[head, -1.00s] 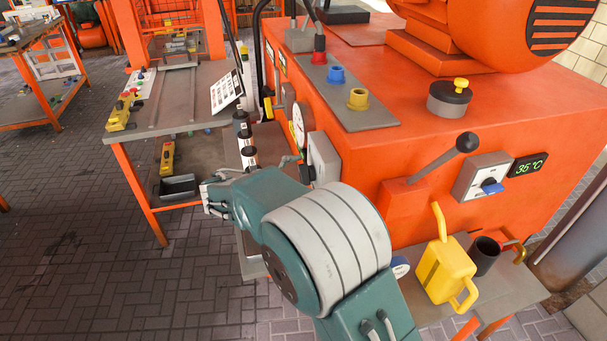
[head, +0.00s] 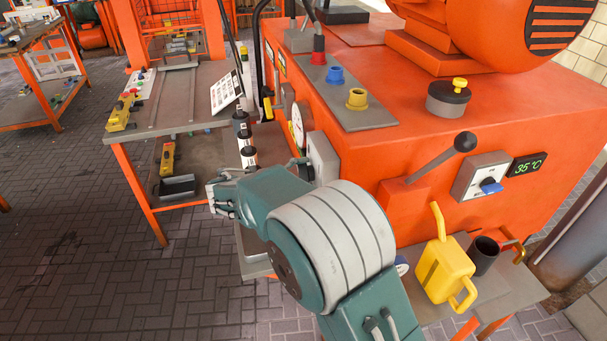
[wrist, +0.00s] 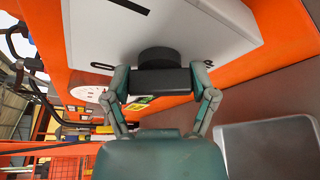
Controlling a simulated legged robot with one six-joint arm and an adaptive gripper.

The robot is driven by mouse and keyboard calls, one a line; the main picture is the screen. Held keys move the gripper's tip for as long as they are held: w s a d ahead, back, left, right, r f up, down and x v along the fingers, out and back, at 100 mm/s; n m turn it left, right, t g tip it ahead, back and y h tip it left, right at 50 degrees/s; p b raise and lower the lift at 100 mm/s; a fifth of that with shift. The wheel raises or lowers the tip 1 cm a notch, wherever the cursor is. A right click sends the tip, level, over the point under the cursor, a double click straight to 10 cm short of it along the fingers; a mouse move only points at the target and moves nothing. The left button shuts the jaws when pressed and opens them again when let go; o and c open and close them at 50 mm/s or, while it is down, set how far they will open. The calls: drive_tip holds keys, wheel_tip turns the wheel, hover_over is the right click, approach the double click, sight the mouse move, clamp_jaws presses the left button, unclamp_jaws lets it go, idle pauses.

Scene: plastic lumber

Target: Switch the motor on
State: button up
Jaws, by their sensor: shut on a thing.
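My gripper (wrist: 161,84) is shut on a black rotary knob (wrist: 162,56) in the wrist view, one finger on each side of its grip bar. The knob sits on the face of a pale grey switch box (wrist: 165,30) on the side of the orange machine. The orange motor (head: 490,30) stands on top of the machine. The knob's markings cannot be read.
A white dial gauge (head: 297,128) is beside the box. A yellow watering can (head: 444,268) stands on the low shelf. A workbench (head: 190,100) is at left.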

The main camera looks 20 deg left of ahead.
drive_tip(key=m+t, duration=0.1)
drive_tip(key=m, duration=0.3)
drive_tip(key=m+t, duration=0.1)
drive_tip(key=shift+f+m+t+h, duration=0.3)
drive_tip(key=shift+m+h, duration=0.1)
drive_tip(key=m+h, duration=0.1)
drive_tip(key=m, duration=0.2)
drive_tip(key=m+t+h, duration=0.1)
drive_tip(key=m, duration=0.2)
drive_tip(key=shift+f+m, duration=0.1)
drive_tip(key=shift+m, duration=0.2)
drive_tip(key=shift+h, duration=0.3)
drive_tip(key=o, duration=1)
drive_tip(key=shift+o, duration=0.2)
drive_tip(key=shift+a, duration=0.15)
